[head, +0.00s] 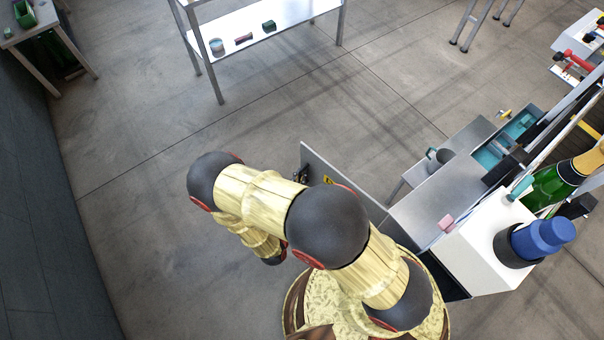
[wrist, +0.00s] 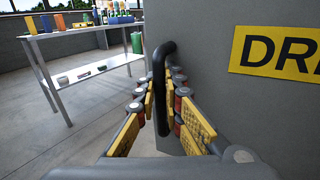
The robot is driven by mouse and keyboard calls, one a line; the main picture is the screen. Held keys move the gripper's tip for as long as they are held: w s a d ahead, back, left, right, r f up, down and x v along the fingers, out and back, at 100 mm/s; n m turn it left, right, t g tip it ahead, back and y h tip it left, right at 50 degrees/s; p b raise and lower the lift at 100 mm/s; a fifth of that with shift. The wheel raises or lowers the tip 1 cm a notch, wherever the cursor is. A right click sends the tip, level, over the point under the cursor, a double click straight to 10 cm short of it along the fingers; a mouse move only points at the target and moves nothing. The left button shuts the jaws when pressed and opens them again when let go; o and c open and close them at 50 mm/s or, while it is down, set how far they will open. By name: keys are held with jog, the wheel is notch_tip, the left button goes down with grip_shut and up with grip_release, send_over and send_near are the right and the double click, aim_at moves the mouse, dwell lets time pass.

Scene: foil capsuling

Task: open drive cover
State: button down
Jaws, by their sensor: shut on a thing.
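The drive cover is a flat grey panel that fills the right of the wrist view (wrist: 225,105). It has a yellow label (wrist: 275,52) with the letters "DRI" showing, cut off by the frame edge. A black bar handle (wrist: 163,58) stands out from its left part. My gripper (wrist: 160,92) is shut on this handle, with its yellow-padded fingers on either side. In the head view the cover (head: 345,176) juts out from the machine like a swung door. My arm hides part of it, and the gripper is hard to make out there.
The machine bench (head: 430,205) carries a grey mug (head: 440,156), a pink block (head: 447,222) and a white housing with a blue cap (head: 542,236). A green bottle (head: 565,180) lies behind. A metal shelf table (head: 265,38) stands farther off. The floor left of the cover is clear.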

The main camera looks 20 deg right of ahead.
jog(key=c, duration=2.2)
grip_release()
jog(key=shift+v, duration=6)
jog(key=shift+f, duration=0.1)
